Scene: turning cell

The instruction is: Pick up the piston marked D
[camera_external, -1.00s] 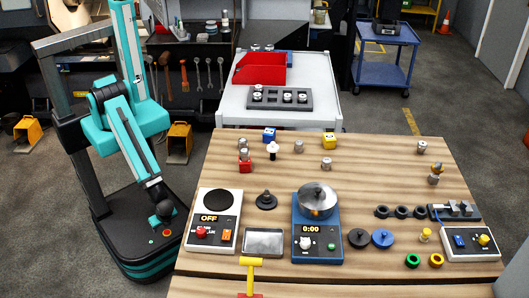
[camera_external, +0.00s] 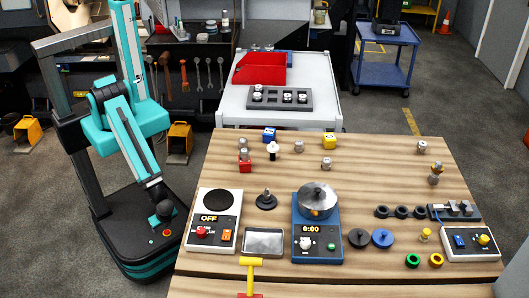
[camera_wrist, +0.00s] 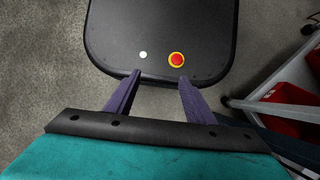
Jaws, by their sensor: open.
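My gripper (camera_wrist: 157,88) is open and empty in the wrist view, with its two purple fingers apart above my own black base. In the external view my arm is folded down at the left, away from the table. Several small grey metal cylinders that look like pistons stand on the wooden table, including one at the centre back (camera_external: 299,147), one in the middle (camera_external: 326,163) and one at the back right (camera_external: 422,147). More white-topped pieces sit in a dark tray (camera_external: 268,104) on the white cart. No letter D is readable on any of them.
A red bin (camera_external: 259,70) stands on the white cart (camera_external: 322,80). A blue cart (camera_external: 385,48) stands behind.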

